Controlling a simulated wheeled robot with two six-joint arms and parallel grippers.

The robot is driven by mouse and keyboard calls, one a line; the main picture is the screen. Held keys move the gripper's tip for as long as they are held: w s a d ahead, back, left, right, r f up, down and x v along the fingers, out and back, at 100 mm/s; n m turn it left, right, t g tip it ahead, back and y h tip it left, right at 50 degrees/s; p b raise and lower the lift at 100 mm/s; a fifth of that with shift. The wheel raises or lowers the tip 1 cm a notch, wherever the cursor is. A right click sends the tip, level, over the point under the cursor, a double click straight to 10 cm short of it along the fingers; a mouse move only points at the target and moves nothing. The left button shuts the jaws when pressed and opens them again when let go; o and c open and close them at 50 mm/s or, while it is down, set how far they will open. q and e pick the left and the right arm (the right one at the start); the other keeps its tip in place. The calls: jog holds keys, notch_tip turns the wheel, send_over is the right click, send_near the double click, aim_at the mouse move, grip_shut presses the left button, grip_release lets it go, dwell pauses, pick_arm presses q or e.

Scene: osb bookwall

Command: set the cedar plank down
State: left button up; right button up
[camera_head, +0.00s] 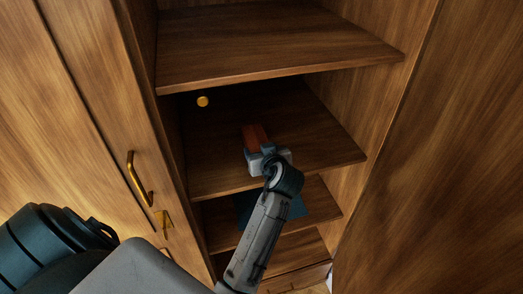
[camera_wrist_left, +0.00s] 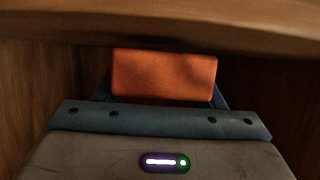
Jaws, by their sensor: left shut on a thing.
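The cedar plank (camera_head: 254,132) is a small reddish-orange block in the head view, inside a wooden cabinet over the middle shelf (camera_head: 325,146). It also shows in the left wrist view as an orange face (camera_wrist_left: 165,75). My left gripper (camera_head: 258,146) is shut on the plank's near end and reaches in from the front. Its fingers (camera_wrist_left: 162,100) show at both sides of the plank in the wrist view. I cannot tell whether the plank touches the shelf. My right gripper is in neither view.
A small gold disc (camera_head: 202,101) is at the back left of the middle shelf. The upper shelf (camera_head: 270,50) overhangs it. A dark blue thing (camera_head: 293,209) lies on the shelf below. A door with a brass handle (camera_head: 138,180) stands at left. The middle shelf's right side is clear.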

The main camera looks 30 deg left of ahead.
pick_arm(q)
jog(key=shift+f+b, duration=0.4)
jog(key=shift+f, duration=0.05)
jog(key=o, duration=1.2)
jog(key=shift+o, duration=0.2)
